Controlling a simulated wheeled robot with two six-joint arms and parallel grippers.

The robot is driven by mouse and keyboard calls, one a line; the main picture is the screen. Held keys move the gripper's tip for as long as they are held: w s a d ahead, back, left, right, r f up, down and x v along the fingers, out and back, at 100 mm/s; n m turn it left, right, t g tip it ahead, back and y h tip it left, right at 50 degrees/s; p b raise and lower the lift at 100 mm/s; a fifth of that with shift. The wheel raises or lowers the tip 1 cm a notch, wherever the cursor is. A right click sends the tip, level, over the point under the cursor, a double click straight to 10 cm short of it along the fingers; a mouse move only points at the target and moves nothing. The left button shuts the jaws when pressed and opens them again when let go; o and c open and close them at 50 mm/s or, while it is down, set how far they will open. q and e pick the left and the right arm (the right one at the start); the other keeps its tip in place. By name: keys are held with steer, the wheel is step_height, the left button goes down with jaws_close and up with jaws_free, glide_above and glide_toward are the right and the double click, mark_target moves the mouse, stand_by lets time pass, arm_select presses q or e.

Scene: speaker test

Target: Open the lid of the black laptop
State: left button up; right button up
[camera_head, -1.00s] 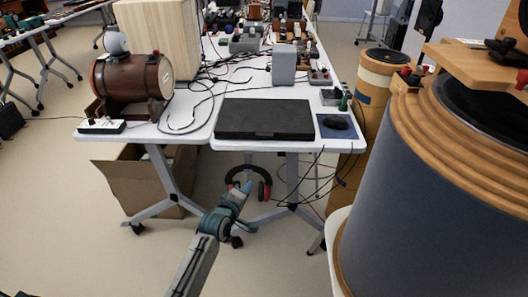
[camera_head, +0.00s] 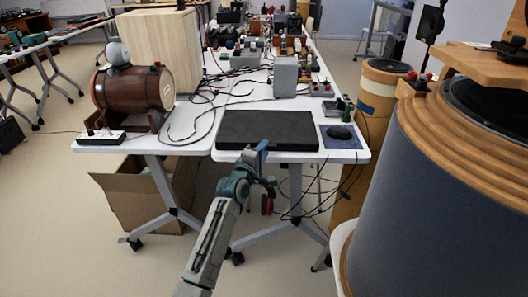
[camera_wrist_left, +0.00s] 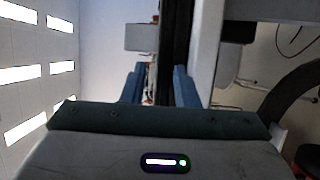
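The black laptop (camera_head: 267,126) lies flat and closed on the white table near its front edge. My left gripper (camera_head: 262,151) is at the table's front edge, just in front of the laptop and overlapping its near edge in the head view. In the left wrist view, its two blue fingers (camera_wrist_left: 157,84) stand apart with nothing held between them. The laptop's dark edge (camera_wrist_left: 177,40) shows there as an upright band beyond the fingers, beside the pale table edge (camera_wrist_left: 208,55). Whether a finger touches the laptop cannot be told. My right gripper is not in view.
A mouse (camera_head: 341,132) on a blue pad lies right of the laptop. A grey box (camera_head: 286,77) stands behind it. Cables (camera_head: 200,112) and a wooden barrel (camera_head: 133,88) are to the left. A large round wooden-topped cabinet (camera_head: 440,190) stands close at right.

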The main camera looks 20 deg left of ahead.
arm_select(q)
steer(key=shift+w, duration=0.45)
steer(key=shift+c, duration=0.5)
jaws_close()
